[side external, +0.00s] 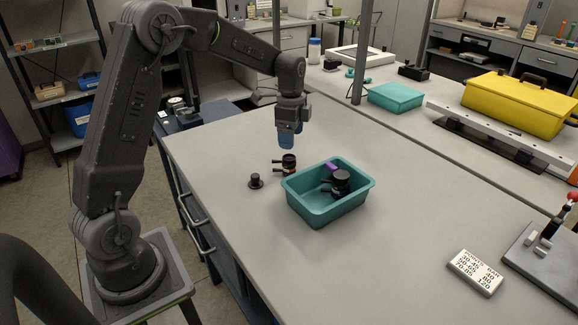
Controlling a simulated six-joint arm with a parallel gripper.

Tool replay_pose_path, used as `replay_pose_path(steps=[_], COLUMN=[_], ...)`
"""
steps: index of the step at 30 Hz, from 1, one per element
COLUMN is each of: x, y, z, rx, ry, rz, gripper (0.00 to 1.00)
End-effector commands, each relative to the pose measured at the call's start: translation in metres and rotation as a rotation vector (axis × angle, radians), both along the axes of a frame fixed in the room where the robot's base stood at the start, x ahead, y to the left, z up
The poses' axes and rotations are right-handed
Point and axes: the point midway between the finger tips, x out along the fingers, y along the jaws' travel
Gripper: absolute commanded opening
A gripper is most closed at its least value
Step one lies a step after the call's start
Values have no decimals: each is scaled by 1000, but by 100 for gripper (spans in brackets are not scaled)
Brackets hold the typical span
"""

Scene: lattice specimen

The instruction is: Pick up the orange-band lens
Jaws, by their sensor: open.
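My gripper (287,143), with blue fingers pointing down, hangs open and empty above the table, over the far left side of the teal bin (313,211). A short black cylinder (289,161) with a side knob stands on the table just left of the bin, below my gripper. Another black cylinder (341,181) sits inside the bin, with a hint of tan or orange near its base. Both are too small to tell for sure which one bears the orange band.
A small black knobbed piece (255,181) lies on the table left of the bin. A purple item (331,167) is in the bin. A lettered white block (475,272) lies at front right. The grey table (370,265) is clear in front of the bin.

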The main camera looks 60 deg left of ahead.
Motion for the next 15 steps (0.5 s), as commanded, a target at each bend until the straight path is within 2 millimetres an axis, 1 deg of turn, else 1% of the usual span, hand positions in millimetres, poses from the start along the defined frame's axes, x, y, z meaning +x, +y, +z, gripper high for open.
replay_pose_path(steps=[1,6,13,15], x=[-1,0,0,-1], y=[0,0,1,2], z=[-12,-39,-55,-64], rx=[-2,-1,0,-2], ry=[6,3,2,4], rz=[1,2,2,3], gripper=[72,72,72,72])
